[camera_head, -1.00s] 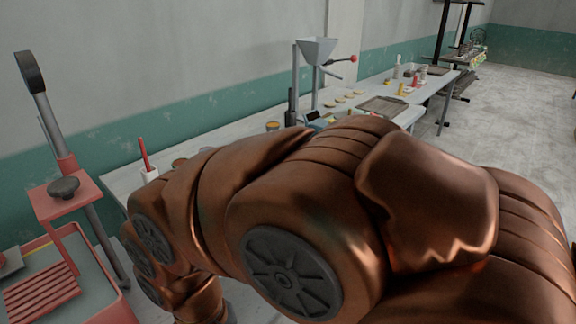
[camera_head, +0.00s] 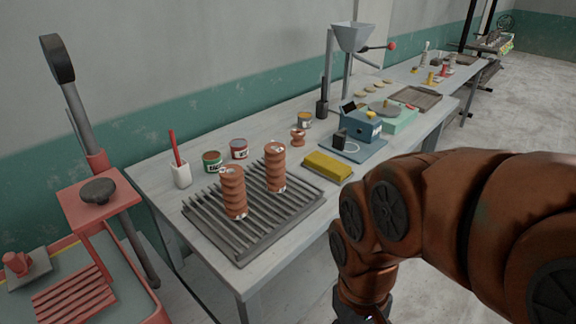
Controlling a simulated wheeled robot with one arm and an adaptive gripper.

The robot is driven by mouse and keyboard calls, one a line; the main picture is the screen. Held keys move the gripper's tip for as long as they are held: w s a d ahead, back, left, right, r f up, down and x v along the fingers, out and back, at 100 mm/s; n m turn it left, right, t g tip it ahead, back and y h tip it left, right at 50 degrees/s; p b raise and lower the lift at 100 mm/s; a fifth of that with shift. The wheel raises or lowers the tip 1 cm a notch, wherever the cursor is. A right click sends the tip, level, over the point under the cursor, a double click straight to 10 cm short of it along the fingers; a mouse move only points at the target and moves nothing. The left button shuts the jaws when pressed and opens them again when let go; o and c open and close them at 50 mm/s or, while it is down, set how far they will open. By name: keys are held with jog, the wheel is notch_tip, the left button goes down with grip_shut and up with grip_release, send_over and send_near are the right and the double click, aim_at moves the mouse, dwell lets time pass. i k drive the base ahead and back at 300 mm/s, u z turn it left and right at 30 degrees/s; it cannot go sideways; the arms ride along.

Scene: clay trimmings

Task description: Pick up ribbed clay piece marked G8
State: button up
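Two ribbed reddish-brown clay pieces stand upright on a dark slatted rack (camera_head: 215,240) on the table. The nearer, left piece (camera_head: 234,195) and the farther, right piece (camera_head: 275,170) both have small pale tags at top and bottom. The writing on them is too small to read, so I cannot tell which is G8. A smaller clay-coloured piece (camera_head: 298,138) stands behind the rack. My arm hangs down at the right, in front of the table and apart from both pieces. Its end runs off the bottom edge, and my gripper's fingers are out of sight.
A yellow block (camera_head: 328,166) lies right of the rack. Tins (camera_head: 212,161) and a white cup with a red tool (camera_head: 181,174) stand behind it. A red press (camera_head: 98,200) stands at left.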

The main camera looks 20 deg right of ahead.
aim_at(275, 154)
jog(key=z, duration=2.25)
jog(key=k, duration=1.2)
jog(key=u, duration=2.25)
jog(key=i, duration=0.5)
